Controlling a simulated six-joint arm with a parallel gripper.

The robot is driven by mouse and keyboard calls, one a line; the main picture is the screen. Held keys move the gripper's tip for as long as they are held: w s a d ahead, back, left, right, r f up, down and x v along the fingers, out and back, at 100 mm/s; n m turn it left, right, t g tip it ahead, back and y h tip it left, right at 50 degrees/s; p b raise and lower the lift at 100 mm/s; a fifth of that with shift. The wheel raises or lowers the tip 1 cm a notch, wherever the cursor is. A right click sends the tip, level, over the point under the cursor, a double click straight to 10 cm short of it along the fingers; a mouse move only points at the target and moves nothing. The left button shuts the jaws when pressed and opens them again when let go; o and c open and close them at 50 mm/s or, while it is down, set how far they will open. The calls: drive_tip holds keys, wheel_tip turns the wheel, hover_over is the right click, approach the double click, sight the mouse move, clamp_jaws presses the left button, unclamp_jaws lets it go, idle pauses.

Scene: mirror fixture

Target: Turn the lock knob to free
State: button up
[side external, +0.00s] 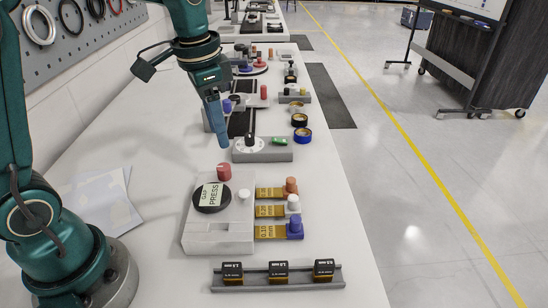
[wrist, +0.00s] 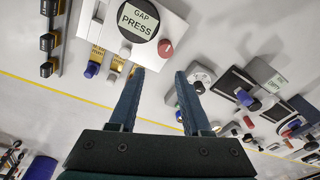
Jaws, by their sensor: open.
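My gripper (side external: 221,140) hangs fingers down above the bench, between the white press fixture and the grey block behind it. In the wrist view its two fingers (wrist: 159,74) are apart with nothing between them. A red knob (side external: 224,171) sits at the back of the white press fixture (side external: 222,243); it also shows in the wrist view (wrist: 166,48), just beyond the fingertips. A black knob (side external: 249,141) on a white dial stands on the grey block (side external: 265,156), right of the fingers. No label shows which one is the lock knob.
The press has a black disc reading "GAP PRESS" (side external: 211,196), a white knob (side external: 244,194) and yellow tagged strips with coloured knobs at right. A grey rail (side external: 278,285) holds black blocks in front. More fixtures line the bench behind. Papers (side external: 103,204) lie at left.

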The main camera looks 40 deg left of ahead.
sight(223, 167)
drive_tip(key=shift+g, duration=0.6)
drive_tip(key=f, duration=0.1)
drive_tip(key=a+f, duration=0.1)
drive_tip(key=w+f, duration=0.1)
drive_tip(key=f, duration=0.1)
drive_tip(key=shift+a, duration=0.15)
drive_tip(key=shift+s+f, duration=0.1)
drive_tip(key=shift+f, duration=2.6)
clamp_jaws()
